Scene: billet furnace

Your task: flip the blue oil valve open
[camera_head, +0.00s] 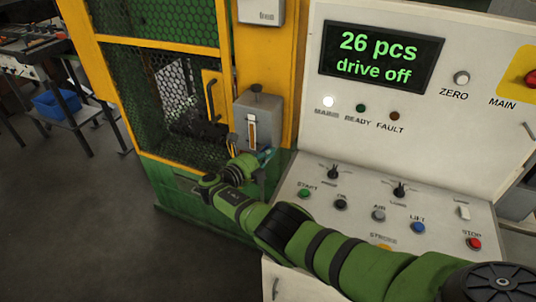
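A small piece of blue-teal (266,154) shows just below the grey box on the yellow post; it looks like the oil valve's handle. Most of it is hidden by my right gripper, so I cannot tell its position. My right gripper (256,161) is at the end of the green arm that reaches in from the lower right. It is right at the blue piece, but I cannot tell whether it touches it. Its fingers are small and partly hidden, so open or shut does not show. My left gripper is out of view.
The grey box (257,122) with a gauge sits just above the gripper. A yellow-framed mesh guard (165,85) stands to the left. The white control panel (400,130) with its sloped button desk (350,190) is to the right, under my arm. Open floor (80,220) lies at lower left.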

